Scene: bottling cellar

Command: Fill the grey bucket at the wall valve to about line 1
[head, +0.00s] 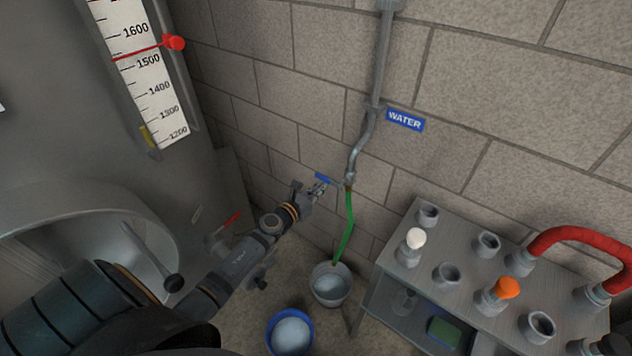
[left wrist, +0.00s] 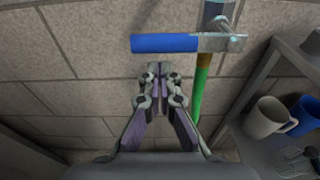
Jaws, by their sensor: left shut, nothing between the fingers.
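The grey bucket (head: 316,294) stands on the floor below the wall valve, with the green hose (head: 348,225) hanging down to it. Its inside looks pale; level and line marks are too small to read. The valve's blue lever (head: 323,177) points left, across the pipe, and shows in the left wrist view (left wrist: 165,43). My left gripper (head: 322,185) is at the lever. In the left wrist view its fingertips (left wrist: 158,70) are together and empty, just below the lever in the picture. I cannot tell whether they touch it. My right gripper is out of view.
A blue bucket (head: 273,340) stands on the floor nearer than the grey one. A grey table (head: 455,262) with several pipe fittings and a red hose (head: 578,237) is at right. A steel tank (head: 60,150) is at left. A WATER sign (head: 405,120) marks the pipe.

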